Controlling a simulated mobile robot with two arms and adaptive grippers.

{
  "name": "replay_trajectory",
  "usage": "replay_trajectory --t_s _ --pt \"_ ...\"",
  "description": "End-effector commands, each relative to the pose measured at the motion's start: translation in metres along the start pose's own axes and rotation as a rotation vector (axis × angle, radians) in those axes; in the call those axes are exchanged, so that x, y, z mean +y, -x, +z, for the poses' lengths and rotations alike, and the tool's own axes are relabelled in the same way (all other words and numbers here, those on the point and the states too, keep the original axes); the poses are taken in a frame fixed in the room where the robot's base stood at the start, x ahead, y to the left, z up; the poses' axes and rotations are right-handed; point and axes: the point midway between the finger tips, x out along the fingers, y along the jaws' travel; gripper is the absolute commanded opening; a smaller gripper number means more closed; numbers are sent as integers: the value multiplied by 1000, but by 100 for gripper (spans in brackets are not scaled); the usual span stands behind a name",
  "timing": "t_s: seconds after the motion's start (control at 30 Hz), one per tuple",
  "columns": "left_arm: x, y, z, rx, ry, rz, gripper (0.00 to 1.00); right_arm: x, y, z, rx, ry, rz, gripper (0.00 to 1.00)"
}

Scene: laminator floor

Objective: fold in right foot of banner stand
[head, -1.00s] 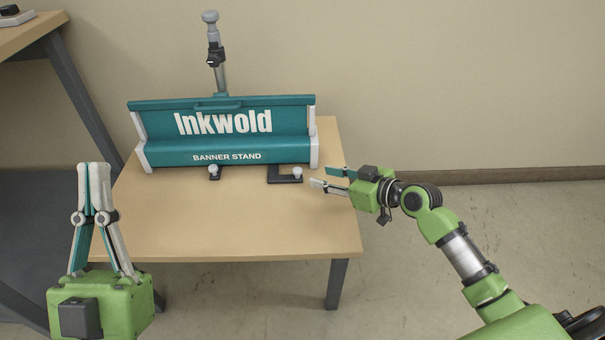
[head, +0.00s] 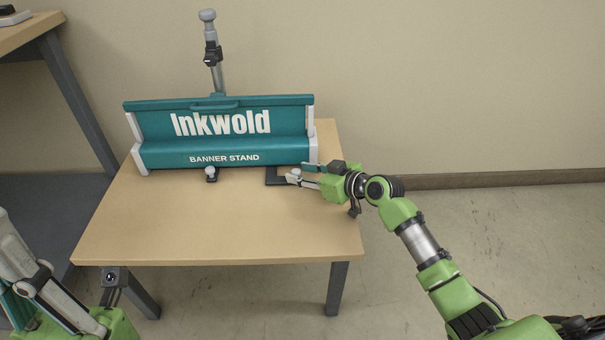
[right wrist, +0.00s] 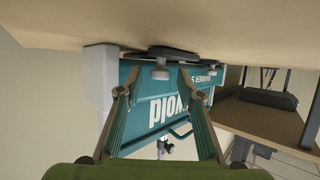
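The teal banner stand (head: 222,133) stands at the back of the small table. Its dark right foot (head: 273,178) juts forward from the base as an angled piece with a pale knob. Its left foot (head: 211,176) is a shorter dark piece with a pale knob. My right gripper (head: 296,175) is at the right foot's knob. In the right wrist view, upside down, the right foot's knob (right wrist: 160,71) shows between my parted fingertips (right wrist: 157,79); contact cannot be told. My left gripper (head: 14,250) is at the lower left edge, away from the table, its tips partly cut off.
The wooden table (head: 200,232) is clear in front of the stand. A grey pole (head: 212,55) rises behind the stand. Another table (head: 28,35) stands at the upper left. A wall is close behind.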

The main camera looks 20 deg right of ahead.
Motion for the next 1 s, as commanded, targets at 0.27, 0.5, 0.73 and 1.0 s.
replay_trajectory --t_s 0.27,0.5,0.73,1.0 --pt "0 0 0 -1 0 0 0 0 0 0 0 0 0 0" --pt "0 -3 2 -7 5 1 0 -2 0 -1 0 -2 6 0" --pt "-1 -8 44 -183 23 8 0 -8 -1 -3 1 -18 40 0" --pt "-2 16 137 -601 57 37 0 -19 -3 -6 1 -51 116 0"
